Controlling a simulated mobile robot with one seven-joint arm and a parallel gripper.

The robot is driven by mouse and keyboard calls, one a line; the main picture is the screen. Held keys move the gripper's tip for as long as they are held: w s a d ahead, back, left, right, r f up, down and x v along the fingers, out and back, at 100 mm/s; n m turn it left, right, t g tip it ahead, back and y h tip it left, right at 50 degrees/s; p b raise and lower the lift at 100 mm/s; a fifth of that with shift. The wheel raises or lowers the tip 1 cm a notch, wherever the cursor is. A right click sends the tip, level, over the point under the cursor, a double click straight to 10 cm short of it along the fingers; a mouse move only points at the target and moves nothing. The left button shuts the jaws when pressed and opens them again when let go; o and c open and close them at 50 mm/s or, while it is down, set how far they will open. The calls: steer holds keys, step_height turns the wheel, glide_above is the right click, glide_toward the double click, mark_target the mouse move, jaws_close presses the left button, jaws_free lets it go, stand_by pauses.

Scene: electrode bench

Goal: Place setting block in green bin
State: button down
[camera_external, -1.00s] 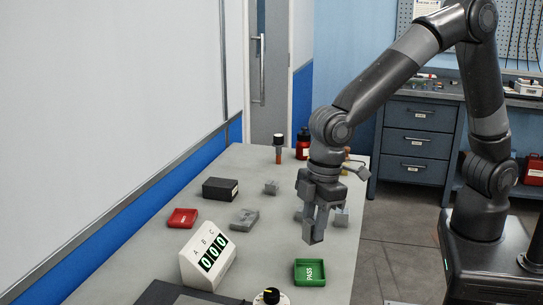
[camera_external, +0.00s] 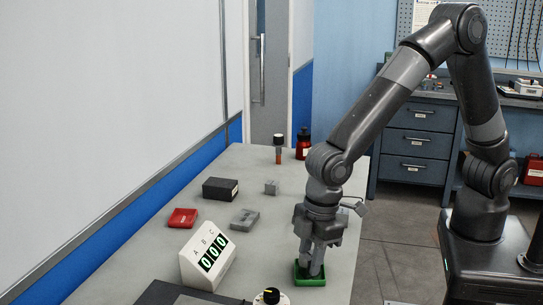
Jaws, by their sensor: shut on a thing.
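The green bin (camera_external: 311,282) stands near the front right of the grey table; its PASS label, clear earlier, is now covered. My gripper (camera_external: 312,270) points straight down with its fingertips at or inside the bin opening. It is shut on a small grey piece, which I take to be the setting block. The piece is mostly hidden by the dark fingers and the bin wall, and I cannot tell whether it touches the bin floor.
The white counter display (camera_external: 207,258) and a dial (camera_external: 271,296) stand left and in front of the bin. A red bin (camera_external: 182,218), a black box (camera_external: 220,189), a grey vise-like block (camera_external: 244,219) and a small grey block (camera_external: 271,187) lie farther left. Bottles stand at the back.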

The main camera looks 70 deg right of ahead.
steer(key=c, duration=1.1)
jaws_free()
steer(key=r, duration=0.4)
steer(key=s+d+r, duration=0.1)
steer(key=r, duration=0.7)
steer(key=shift+s+d+r, duration=0.1)
steer(key=shift+s+d, duration=0.05)
steer(key=s+d+r+m+t, duration=0.15)
steer(key=d+r, duration=0.25)
steer(key=d, duration=0.5)
steer(key=s+d+r+m+t, duration=0.1)
steer(key=s+d+r+m, duration=0.15)
steer(key=d+r, duration=0.45)
steer(key=s+d+m, duration=0.1)
steer(key=s+d, duration=0.3)
steer(key=d, duration=0.2)
steer(key=s+d+f+m+t, duration=0.1)
steer(key=s+d+m, duration=0.1)
steer(key=s+d, duration=0.2)
steer(key=s+d+f+m+t+h, duration=0.1)
steer(key=s+d+m, duration=0.1)
steer(key=s+d, duration=0.3)
steer(key=shift+d, duration=1.35)
